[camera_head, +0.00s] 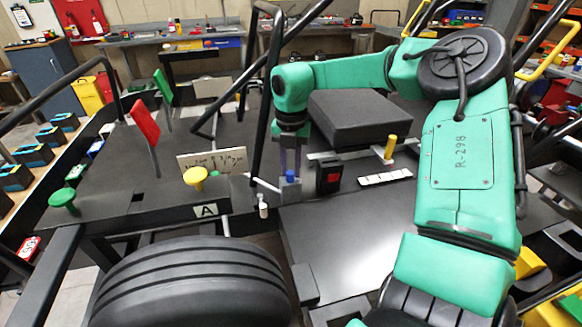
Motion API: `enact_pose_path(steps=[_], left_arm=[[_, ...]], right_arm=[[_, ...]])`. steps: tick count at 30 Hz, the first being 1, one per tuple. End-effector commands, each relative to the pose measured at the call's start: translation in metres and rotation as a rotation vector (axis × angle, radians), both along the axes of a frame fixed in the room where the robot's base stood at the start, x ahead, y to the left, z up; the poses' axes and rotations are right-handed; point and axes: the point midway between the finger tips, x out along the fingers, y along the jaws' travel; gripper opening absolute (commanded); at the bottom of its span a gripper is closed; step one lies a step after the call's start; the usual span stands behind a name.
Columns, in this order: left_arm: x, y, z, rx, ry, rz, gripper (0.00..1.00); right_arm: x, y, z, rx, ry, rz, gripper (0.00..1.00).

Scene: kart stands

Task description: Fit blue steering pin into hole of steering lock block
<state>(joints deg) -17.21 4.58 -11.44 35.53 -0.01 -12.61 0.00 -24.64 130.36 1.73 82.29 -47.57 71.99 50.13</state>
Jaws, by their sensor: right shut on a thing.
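My right arm reaches in from the right and bends down at the centre. My right gripper (290,166) points down and is shut on the blue steering pin (291,176). The pin shows at the fingertips, close above dark metal parts of the kart frame. I cannot tell whether its lower end touches them or sits in a hole. The steering lock block is hard to pick out among these dark parts. My left gripper is not in view.
A black box with a red face (329,178) stands just right of the pin. A yellow pin (390,148) and a white strip (385,177) are further right. A yellow knob (195,178), a red flag (145,124) and a green knob (64,199) stand left. A large tyre (190,285) fills the front.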

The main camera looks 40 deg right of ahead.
Motion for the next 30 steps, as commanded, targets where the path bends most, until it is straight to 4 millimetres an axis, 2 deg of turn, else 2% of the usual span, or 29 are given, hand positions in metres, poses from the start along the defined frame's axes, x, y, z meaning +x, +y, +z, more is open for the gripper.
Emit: enact_pose_path(steps=[8,9,11,12,23,26,30], left_arm=[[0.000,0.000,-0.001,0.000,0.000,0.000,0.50],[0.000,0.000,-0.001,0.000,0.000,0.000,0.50],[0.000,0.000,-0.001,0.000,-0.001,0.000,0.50],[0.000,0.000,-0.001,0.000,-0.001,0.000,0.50],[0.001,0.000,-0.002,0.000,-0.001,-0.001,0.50],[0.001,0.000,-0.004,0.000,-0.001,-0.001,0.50],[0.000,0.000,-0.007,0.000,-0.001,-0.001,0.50]], right_arm=[[0.000,0.000,-0.002,0.000,0.001,0.000,0.00],[-0.001,0.000,-0.002,0.000,0.001,0.000,0.30],[-0.001,0.000,-0.002,0.000,0.001,0.000,0.53],[-0.001,0.000,-0.002,0.000,0.001,0.000,0.61],[0.000,0.000,0.004,-0.001,0.000,0.000,0.61],[0.001,-0.001,0.020,-0.004,-0.004,-0.001,0.61],[0.001,-0.001,0.060,-0.004,-0.005,-0.001,0.61]])
